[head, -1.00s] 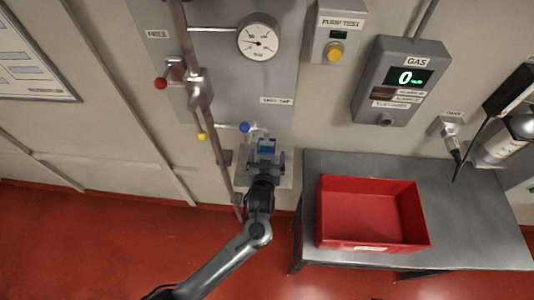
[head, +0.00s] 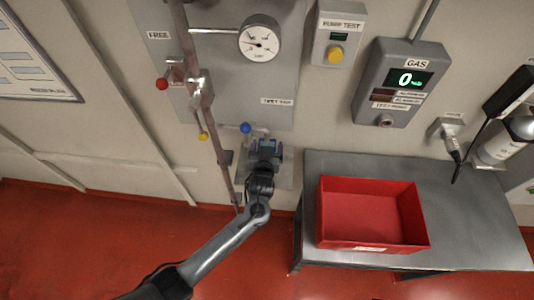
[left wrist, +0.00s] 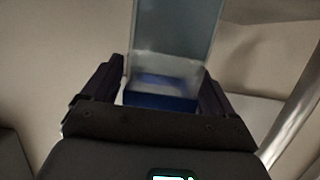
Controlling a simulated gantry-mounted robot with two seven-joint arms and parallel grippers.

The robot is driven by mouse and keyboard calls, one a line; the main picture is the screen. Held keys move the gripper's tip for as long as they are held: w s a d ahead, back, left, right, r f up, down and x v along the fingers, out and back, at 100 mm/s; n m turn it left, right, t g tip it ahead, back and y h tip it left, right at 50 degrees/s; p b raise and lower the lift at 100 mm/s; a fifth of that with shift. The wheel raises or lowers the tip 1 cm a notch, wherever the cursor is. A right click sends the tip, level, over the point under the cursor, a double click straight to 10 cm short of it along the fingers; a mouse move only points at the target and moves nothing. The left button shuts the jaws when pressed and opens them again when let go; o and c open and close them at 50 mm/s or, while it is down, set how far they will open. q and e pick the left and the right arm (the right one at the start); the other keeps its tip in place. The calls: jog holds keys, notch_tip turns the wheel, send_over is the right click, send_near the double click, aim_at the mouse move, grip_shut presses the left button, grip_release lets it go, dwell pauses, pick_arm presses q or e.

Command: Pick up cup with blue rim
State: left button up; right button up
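A clear cup with a blue rim (left wrist: 160,100) stands between the fingers of my left gripper (left wrist: 158,85) in the left wrist view. A finger lies on each side of it, with a thin pale gap visible by the left finger. Contact on the right side is unclear. In the head view my left gripper (head: 265,148) is at a small shelf on the wall below the blue knob, and a small bit of the blue rim (head: 266,145) shows there. The gripper hides most of the cup. My right gripper is not in view.
A blue knob (head: 246,127) sits just above my left gripper. A vertical pipe (head: 207,105) with red and yellow knobs runs close on its left. A red bin (head: 333,240) stands on a grey table (head: 470,220) to the right. A gas meter (head: 403,80) hangs above.

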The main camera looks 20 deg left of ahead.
pick_arm(q)
jog(key=c, duration=0.9)
jog(key=shift+r, duration=0.15)
